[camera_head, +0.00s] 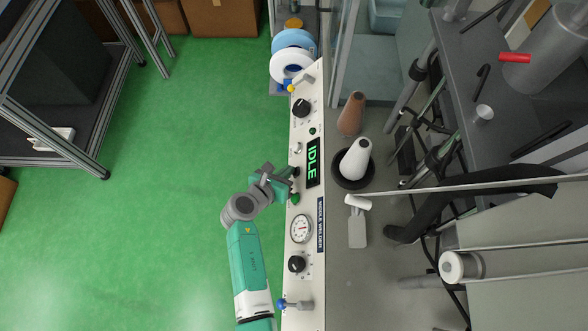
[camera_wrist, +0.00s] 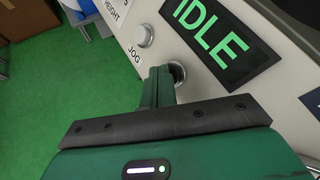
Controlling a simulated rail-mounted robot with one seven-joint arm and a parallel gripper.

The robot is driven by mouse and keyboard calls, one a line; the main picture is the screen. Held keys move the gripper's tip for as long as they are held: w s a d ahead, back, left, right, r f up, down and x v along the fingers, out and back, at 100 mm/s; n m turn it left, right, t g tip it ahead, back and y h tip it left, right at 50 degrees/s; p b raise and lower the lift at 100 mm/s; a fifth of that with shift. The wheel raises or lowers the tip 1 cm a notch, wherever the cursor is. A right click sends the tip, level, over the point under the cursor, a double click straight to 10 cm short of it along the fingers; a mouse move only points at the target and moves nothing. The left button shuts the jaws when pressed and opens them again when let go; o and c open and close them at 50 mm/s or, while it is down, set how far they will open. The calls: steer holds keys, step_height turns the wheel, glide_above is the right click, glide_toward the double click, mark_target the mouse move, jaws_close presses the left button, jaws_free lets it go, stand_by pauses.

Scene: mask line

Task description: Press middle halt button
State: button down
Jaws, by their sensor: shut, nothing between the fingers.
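My gripper (camera_head: 290,173) is at the white control panel (camera_head: 308,84), beside the dark display reading IDLE (camera_head: 313,162). In the wrist view its green fingers (camera_wrist: 160,82) are together and empty, with their tips at a round metal-rimmed button (camera_wrist: 180,72) below the IDLE display (camera_wrist: 213,38). The fingers hide part of that button. I cannot tell whether they touch it, or read a label marking it as the middle halt button. A pale grey button (camera_wrist: 143,35) marked JOG sits farther up the panel, apart from the fingers.
The panel also carries a black knob (camera_head: 301,108), a round gauge (camera_head: 301,229) and a lower black knob (camera_head: 296,264). Right of it, a white cone (camera_head: 355,158) stands in a dark ring, near a brown cone (camera_head: 351,113). The green floor (camera_head: 170,150) to the left is clear.

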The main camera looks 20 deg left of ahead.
steer(key=shift+d, duration=0.1)
stand_by(0.4)
steer(key=shift+s+a+r+p, duration=0.15)
steer(key=shift+a+r+p, duration=0.3)
steer(key=shift+a+p, duration=0.15)
steer(key=a+r+p, duration=0.1)
steer(key=s+a+r+p, duration=0.1)
steer(key=a+r+p, duration=0.1)
steer(key=shift+a+r, duration=0.1)
steer(key=shift+a, duration=0.2)
stand_by(0.9)
